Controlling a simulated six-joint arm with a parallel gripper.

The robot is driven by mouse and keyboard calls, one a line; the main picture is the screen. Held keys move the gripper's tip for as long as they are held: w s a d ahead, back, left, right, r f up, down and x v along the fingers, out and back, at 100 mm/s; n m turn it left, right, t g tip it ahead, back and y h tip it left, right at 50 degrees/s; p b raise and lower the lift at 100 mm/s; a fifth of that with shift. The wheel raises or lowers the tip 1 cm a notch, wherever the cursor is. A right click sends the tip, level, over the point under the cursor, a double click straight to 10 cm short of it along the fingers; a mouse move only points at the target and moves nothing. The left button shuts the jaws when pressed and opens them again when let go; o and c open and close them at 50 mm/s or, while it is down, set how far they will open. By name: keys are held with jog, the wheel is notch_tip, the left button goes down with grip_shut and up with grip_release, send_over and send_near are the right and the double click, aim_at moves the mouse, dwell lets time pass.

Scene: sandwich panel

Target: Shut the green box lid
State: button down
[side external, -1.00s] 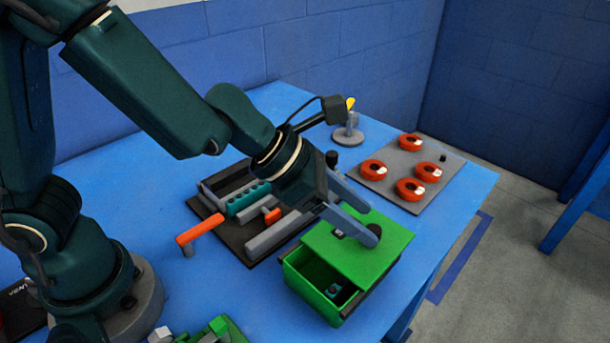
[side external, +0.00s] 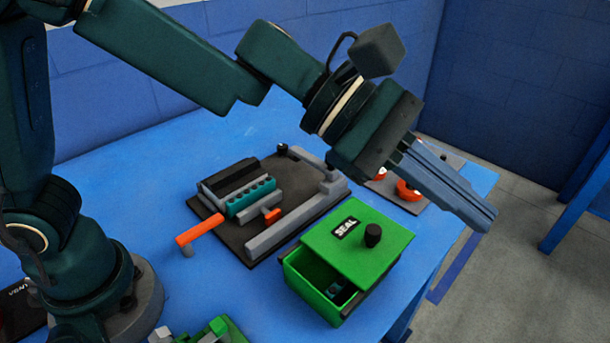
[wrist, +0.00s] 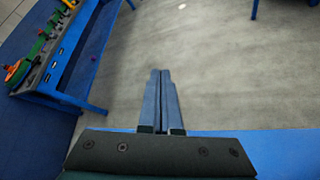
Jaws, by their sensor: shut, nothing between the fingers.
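The green box (side external: 312,289) stands near the front right edge of the blue table. Its green lid (side external: 346,257) bears a SEAL label and a dark round knob (side external: 373,235). The lid covers the back part of the box and leaves the front part open, where a small teal and dark item (side external: 334,291) shows inside. My gripper (side external: 487,217) is shut and empty, raised above and to the right of the box, apart from the lid. In the wrist view its fingers (wrist: 160,74) lie together over the grey floor; the box is not in that view.
A dark fixture plate (side external: 232,236) with a teal block, grey bars and an orange handle (side external: 199,229) lies left of the box. Orange rings (side external: 408,190) on a grey plate are partly hidden behind my gripper. The table's right edge is close to the box.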

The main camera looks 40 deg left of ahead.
jog(key=s+d+r+m+g, duration=0.2)
jog(key=s+d+m+g, duration=0.1)
jog(key=m, duration=0.4)
jog(key=m+t+y, duration=0.3)
jog(key=m+y, duration=0.8)
send_over(388, 236)
notch_tip(388, 236, down, 6)
jog(key=r, duration=0.1)
jog(key=shift+g, duration=0.3)
jog(key=x, duration=0.6)
jog(key=s+x, duration=0.1)
jog(key=x, duration=0.3)
jog(key=shift+s+a+f, duration=0.1)
jog(key=shift+a+f, duration=0.2)
jog(key=shift+s+a, duration=0.2)
jog(key=shift+s, duration=0.6)
jog(key=shift+s+a, duration=0.2)
jog(key=shift+s, duration=0.6)
jog(key=shift+s, duration=0.1)
